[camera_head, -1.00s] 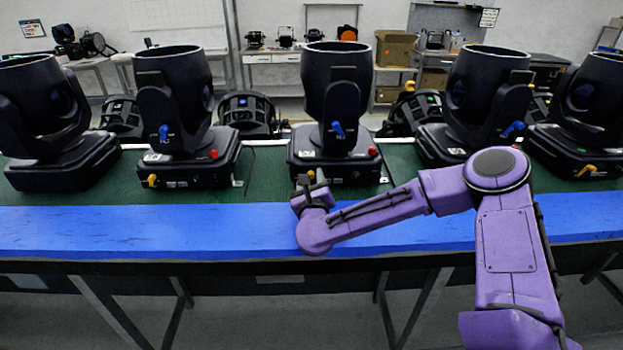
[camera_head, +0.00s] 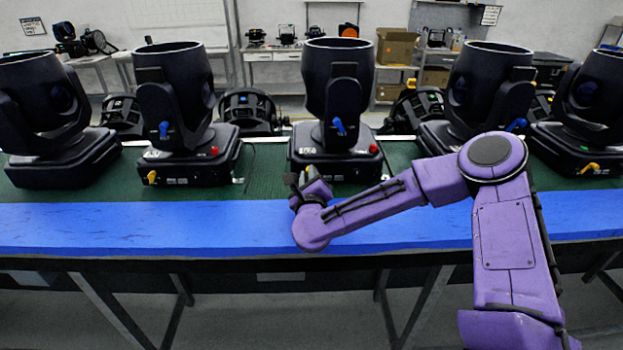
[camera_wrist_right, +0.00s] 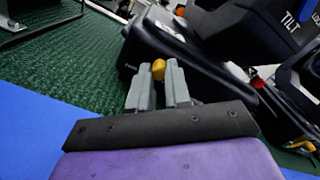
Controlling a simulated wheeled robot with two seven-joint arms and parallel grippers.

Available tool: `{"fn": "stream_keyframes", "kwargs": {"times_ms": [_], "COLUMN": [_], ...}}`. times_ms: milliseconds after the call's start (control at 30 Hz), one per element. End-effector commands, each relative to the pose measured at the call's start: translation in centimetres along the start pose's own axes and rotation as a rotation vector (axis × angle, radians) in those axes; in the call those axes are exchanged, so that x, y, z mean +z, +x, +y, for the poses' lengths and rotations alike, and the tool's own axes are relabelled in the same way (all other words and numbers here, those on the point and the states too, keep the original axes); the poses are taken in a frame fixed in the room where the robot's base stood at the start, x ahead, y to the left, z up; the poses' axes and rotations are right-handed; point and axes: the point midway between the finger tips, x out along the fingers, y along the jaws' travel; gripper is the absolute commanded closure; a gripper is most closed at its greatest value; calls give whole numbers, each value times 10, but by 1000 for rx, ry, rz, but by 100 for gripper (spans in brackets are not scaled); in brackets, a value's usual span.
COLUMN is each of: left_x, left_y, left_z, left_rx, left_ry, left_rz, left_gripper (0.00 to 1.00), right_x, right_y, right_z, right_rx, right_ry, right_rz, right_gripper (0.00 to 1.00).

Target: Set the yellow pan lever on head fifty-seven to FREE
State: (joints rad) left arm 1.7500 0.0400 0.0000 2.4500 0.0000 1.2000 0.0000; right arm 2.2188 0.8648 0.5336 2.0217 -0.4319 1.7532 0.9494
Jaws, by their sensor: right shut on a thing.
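My right gripper (camera_head: 306,180) is at the front left of the middle moving head (camera_head: 337,100), low at its base. In the right wrist view my right gripper (camera_wrist_right: 160,75) is shut on the yellow pan lever (camera_wrist_right: 158,68), whose rounded end shows between the two grey fingertips. In the head view the lever is mostly hidden by the gripper. I cannot read the head's number or the pan markings. The blue tilt lever (camera_head: 339,126) is on the yoke above. My left gripper is not in view.
Similar heads stand on either side, including one with a yellow lever (camera_head: 152,177) to the left and one with a yellow lever (camera_head: 589,168) to the right. A red knob (camera_head: 374,148) is on the middle base. The blue front strip (camera_head: 130,228) of the bench is clear.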

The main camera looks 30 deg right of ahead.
Motion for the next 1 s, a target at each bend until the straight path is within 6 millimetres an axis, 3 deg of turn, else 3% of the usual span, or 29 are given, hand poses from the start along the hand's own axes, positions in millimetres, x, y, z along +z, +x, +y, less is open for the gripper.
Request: {"fn": "stream_keyframes", "kwargs": {"times_ms": [600,1000], "left_x": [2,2], "left_y": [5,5], "left_z": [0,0], "left_rx": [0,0], "left_ry": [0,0], "left_rz": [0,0], "left_gripper": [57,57], "right_x": [11,13], "right_y": [0,0], "right_z": [14,20], "right_rx": [1,2], "right_ry": [-556,-747], "right_rz": [-2,-1], "right_gripper": [100,100]}}
